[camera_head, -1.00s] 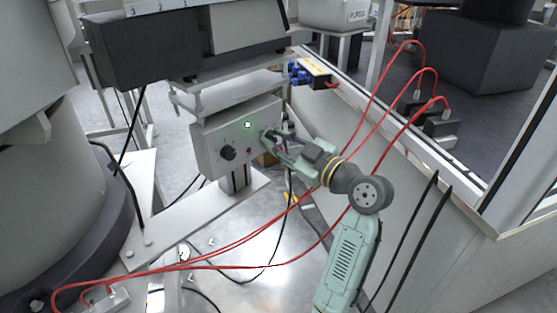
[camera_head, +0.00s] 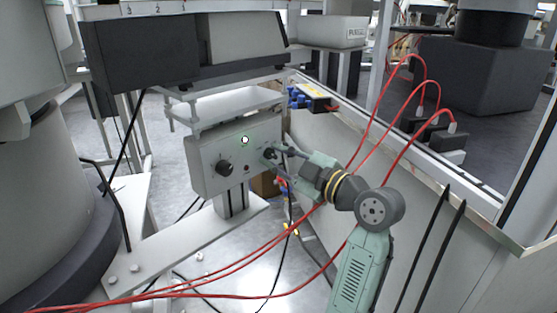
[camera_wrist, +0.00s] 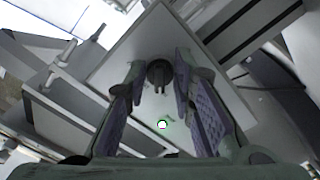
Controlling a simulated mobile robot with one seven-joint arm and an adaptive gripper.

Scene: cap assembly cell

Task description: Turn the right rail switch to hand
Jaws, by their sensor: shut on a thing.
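The pointer position of the knob is too small to tell.
Red cables (camera_head: 290,232) run below and behind my arm. A bench wall (camera_head: 345,150) stands close on the right.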

